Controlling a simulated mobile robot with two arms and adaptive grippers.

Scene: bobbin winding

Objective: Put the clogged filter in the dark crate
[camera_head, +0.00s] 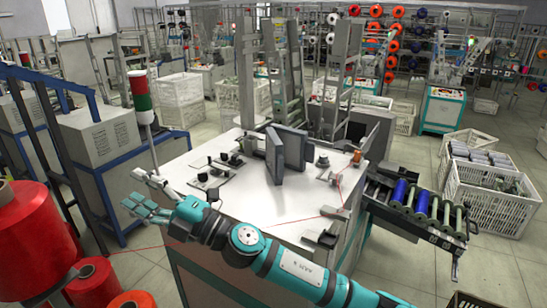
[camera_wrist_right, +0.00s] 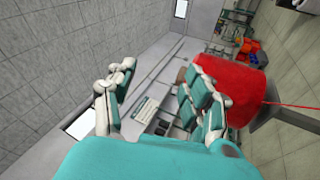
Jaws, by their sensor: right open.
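My right gripper (camera_head: 143,193) is open at the end of my arm, which reaches leftward across the front of the white-topped machine. In the right wrist view its teal fingers (camera_wrist_right: 158,98) are spread apart with nothing held between them. A pale slatted piece (camera_wrist_right: 147,108) shows beyond the gap between the fingers; I cannot tell whether it is the clogged filter or part of a machine. The filter is not clearly seen in the head view. A dark crate edge (camera_head: 468,301) shows at the bottom right of the head view, mostly cut off. My left gripper is not in view.
Large red thread spools (camera_head: 28,232) stand at the left; one red spool (camera_wrist_right: 232,82) shows behind a finger in the wrist view. A signal tower (camera_head: 140,95) stands near the gripper. A roller rack (camera_head: 415,205) and white crates (camera_head: 488,200) are at the right.

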